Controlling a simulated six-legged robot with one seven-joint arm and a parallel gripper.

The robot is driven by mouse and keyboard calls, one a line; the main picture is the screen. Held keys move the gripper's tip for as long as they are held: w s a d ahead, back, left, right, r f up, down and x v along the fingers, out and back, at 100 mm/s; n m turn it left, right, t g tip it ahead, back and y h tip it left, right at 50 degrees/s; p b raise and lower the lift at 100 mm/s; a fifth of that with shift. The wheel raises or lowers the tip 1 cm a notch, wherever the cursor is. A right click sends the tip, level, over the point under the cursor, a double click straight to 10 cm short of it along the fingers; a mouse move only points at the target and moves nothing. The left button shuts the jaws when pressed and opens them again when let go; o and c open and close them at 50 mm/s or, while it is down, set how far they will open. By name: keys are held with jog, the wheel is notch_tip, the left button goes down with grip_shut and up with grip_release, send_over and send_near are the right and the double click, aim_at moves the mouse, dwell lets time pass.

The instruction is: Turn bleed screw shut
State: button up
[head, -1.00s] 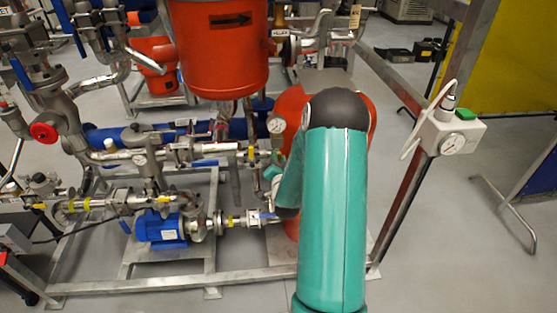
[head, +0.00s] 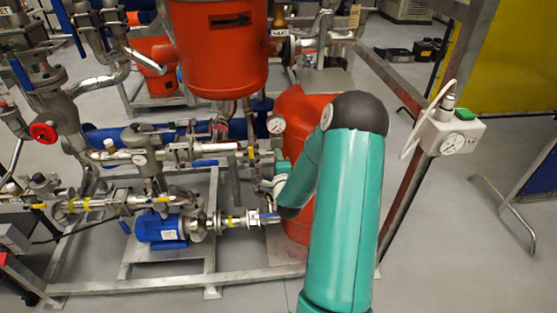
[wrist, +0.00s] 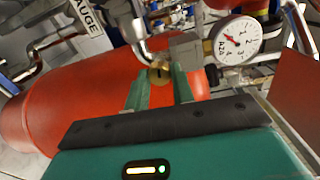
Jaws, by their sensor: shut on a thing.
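The bleed screw (wrist: 159,72) is a small round brass piece with a dark slot, at the end of a bent metal pipe in the upper middle of the wrist view. The two teal fingers of my gripper (wrist: 160,85) reach up on either side of it and are shut on it. Part of the screw is hidden between the fingertips. In the head view the screw cannot be made out, and my arm runs down to the pipework beside the orange tank.
A pressure gauge (wrist: 236,40) sits close to the right of my fingers. A large orange tank (wrist: 75,110) lies behind. In the head view, a blue pump (head: 160,230) and the steel skid frame (head: 130,287) stand at left. A white gauge box (head: 450,133) is at right.

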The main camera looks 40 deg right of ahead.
jog(key=shift+f+m, duration=0.15)
jog(key=shift+m, duration=7.55)
jog(key=o, duration=1)
